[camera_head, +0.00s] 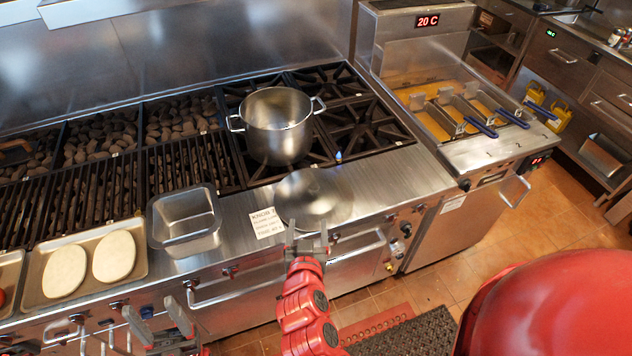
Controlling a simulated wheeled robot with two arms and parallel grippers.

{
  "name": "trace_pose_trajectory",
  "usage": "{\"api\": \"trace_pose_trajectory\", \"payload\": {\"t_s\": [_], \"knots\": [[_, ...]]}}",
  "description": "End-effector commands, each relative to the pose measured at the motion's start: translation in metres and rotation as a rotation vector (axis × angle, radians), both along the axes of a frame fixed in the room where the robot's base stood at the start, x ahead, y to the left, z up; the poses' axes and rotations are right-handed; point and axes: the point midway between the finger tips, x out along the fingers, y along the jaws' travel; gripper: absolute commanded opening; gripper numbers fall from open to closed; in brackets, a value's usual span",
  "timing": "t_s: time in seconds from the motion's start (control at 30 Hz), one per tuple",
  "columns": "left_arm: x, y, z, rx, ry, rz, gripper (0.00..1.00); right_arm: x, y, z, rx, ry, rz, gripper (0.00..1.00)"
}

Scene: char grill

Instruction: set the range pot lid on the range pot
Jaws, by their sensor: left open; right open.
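The range pot (279,128) is a steel pot with two side handles, standing upright and uncovered on the burner grates. The range pot lid (312,192) is a round steel disc lying on the steel front ledge, nearer to me than the pot and slightly to its right. My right gripper (307,236) is open at the near edge of the lid; I cannot tell whether it touches it. My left gripper (158,322) is open and empty at the lower left, in front of the range and away from the lid.
A steel pan (184,220) and a label card (266,223) sit left of the lid. A tray (137,264) with two pale flat pieces lies further left. The fryer (480,150) stands right. The ledge right of the lid is clear.

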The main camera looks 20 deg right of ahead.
Motion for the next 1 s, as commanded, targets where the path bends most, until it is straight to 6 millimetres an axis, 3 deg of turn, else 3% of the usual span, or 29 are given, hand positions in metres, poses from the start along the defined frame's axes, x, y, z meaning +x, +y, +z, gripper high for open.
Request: {"api": "trace_pose_trajectory", "payload": {"t_s": [0.17, 0.53, 0.57, 0.7, 1.0], "knots": [[0.0, 0.0, -0.017, 0.0, 0.001, 0.0, 0.6, 0.003, -0.009, -0.003, 0.01, -0.019, -0.017, 0.76], [-0.001, 0.0, -0.09, 0.0, 0.001, 0.0, 0.6, 0.061, -0.032, -0.026, 0.006, -0.018, -0.016, 0.76], [-0.001, 0.0, -0.078, 0.0, 0.002, 0.0, 0.6, 0.068, -0.035, -0.021, 0.004, -0.011, -0.018, 0.76], [-0.001, 0.0, -0.068, 0.0, 0.0, 0.0, 0.6, 0.091, -0.042, -0.025, 0.005, -0.008, -0.015, 0.76], [-0.001, 0.0, -0.062, 0.0, 0.001, 0.0, 0.6, 0.105, -0.047, -0.032, 0.006, -0.01, -0.013, 0.76]]}}
